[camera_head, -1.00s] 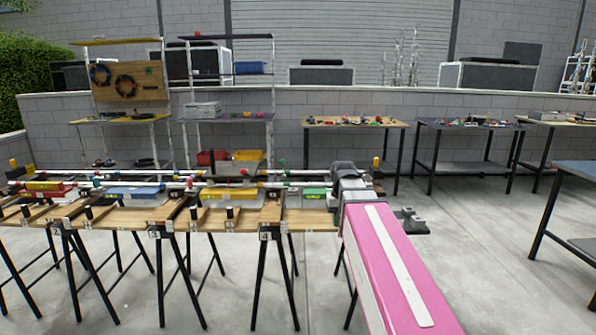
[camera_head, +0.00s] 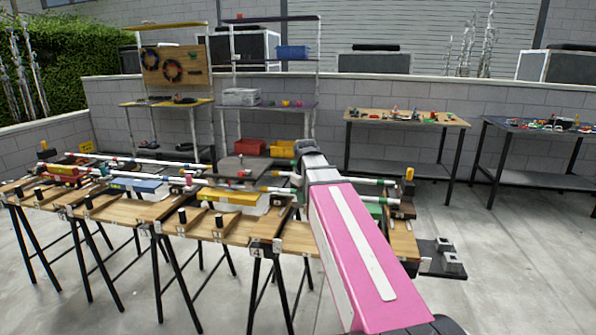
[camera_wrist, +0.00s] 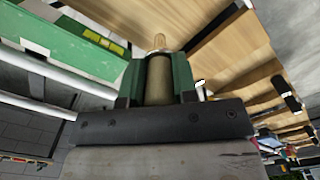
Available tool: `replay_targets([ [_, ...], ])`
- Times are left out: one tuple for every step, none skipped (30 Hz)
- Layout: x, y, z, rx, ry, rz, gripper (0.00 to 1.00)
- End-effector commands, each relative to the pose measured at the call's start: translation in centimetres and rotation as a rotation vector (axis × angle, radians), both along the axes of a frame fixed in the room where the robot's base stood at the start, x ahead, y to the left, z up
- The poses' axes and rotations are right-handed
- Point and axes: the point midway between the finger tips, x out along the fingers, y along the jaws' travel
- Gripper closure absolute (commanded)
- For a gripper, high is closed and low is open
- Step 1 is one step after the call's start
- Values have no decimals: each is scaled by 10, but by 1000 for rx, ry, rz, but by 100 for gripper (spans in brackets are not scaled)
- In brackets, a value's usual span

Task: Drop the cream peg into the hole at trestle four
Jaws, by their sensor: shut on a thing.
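My gripper (camera_wrist: 157,72) has green fingers and is shut on the cream peg (camera_wrist: 158,85), which looks tan and stands between them in the wrist view. A paler rounded tip (camera_wrist: 159,41) shows beyond the fingers; I cannot tell whether it belongs to the peg. In the head view my pink arm reaches over the right end of the trestle row, and the wrist hides the gripper and peg. Trestle four (camera_head: 257,250) carries a label with a 4 at its front edge. I cannot make out its hole.
Wooden planks (camera_head: 130,208) bear long pipes, coloured cases and short black posts. A yellow case (camera_head: 228,196) lies left of my wrist. A green case (camera_wrist: 60,40) is close in the wrist view.

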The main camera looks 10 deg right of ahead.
Motion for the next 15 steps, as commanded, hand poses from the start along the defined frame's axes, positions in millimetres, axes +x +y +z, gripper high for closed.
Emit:
replay_targets([
  [7, 0, 3, 0, 0, 64, 100],
  [10, 0, 4, 0, 0, 107, 100],
  [14, 0, 6, 1, 1, 163, 100],
  [17, 0, 7, 1, 1, 206, 100],
  [20, 0, 8, 1, 0, 248, 100],
  [24, 0, 10, 1, 1, 305, 100],
  [27, 0, 11, 1, 1, 347, 100],
  [30, 0, 13, 1, 1, 390, 100],
  [33, 0, 14, 1, 1, 447, 100],
  [36, 0, 16, 2, 0, 489, 100],
  [39, 0, 17, 2, 1, 531, 100],
  [43, 0, 19, 2, 1, 588, 100],
  [46, 0, 21, 2, 1, 631, 100],
  [48, 0, 22, 2, 1, 674, 100],
  [52, 0, 24, 2, 0, 730, 100],
])
